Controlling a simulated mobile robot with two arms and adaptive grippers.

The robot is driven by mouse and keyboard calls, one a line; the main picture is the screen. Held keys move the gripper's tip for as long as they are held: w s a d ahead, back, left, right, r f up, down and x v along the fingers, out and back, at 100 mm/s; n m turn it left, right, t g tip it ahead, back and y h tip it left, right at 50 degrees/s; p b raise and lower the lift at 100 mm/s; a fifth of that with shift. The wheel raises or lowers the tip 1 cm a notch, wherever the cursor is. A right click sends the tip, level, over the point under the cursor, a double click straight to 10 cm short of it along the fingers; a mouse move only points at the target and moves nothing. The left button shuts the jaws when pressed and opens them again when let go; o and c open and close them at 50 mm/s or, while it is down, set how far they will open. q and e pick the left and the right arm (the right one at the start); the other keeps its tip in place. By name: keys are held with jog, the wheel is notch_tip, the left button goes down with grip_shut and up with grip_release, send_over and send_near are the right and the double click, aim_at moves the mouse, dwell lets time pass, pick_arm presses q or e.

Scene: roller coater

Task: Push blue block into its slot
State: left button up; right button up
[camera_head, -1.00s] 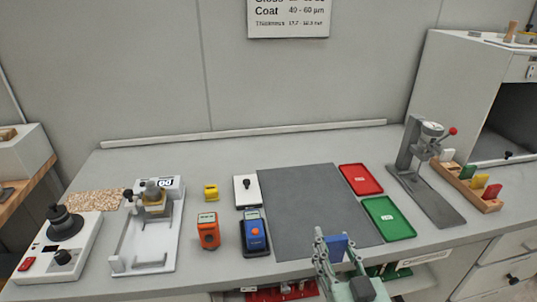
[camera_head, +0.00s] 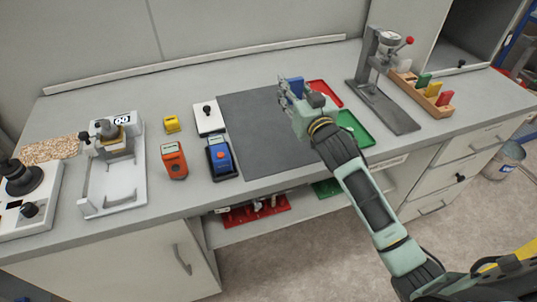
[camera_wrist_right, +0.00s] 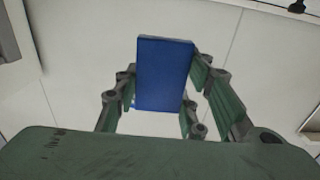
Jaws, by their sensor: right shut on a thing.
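The blue block (camera_head: 296,86) is held between the fingers of my right gripper (camera_head: 290,92). The gripper is shut on it above the far right part of the dark grey mat (camera_head: 250,130). In the right wrist view the blue block (camera_wrist_right: 164,74) stands upright between the green finger pads, against a pale wall. A wooden slotted rack (camera_head: 432,104) stands to the right on the bench, holding a white, a green, a yellow and a red block. The block is well to the left of the rack. My left gripper is not in view.
A grey stand with a dial gauge (camera_head: 384,70) stands between my right gripper and the rack. A red tray (camera_head: 325,92) and a green tray (camera_head: 352,130) lie beside the mat. Handheld meters (camera_head: 174,160) and a weighing device (camera_head: 112,165) stand at left.

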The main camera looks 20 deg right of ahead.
jog(key=s+a+f, duration=0.2)
jog(key=a, duration=0.1)
jog(key=s+a+f+p, duration=0.1)
jog(key=s+a+f, duration=0.1)
jog(key=a, duration=0.1)
jog(key=s+a+f, duration=0.3)
jog(key=shift+s+a, duration=0.1)
notch_tip(320, 180, down, 4)
jog(key=shift+r+p, duration=0.25)
jog(key=shift+p, duration=0.2)
jog(key=shift+f, duration=0.2)
jog(key=o, duration=1.1)
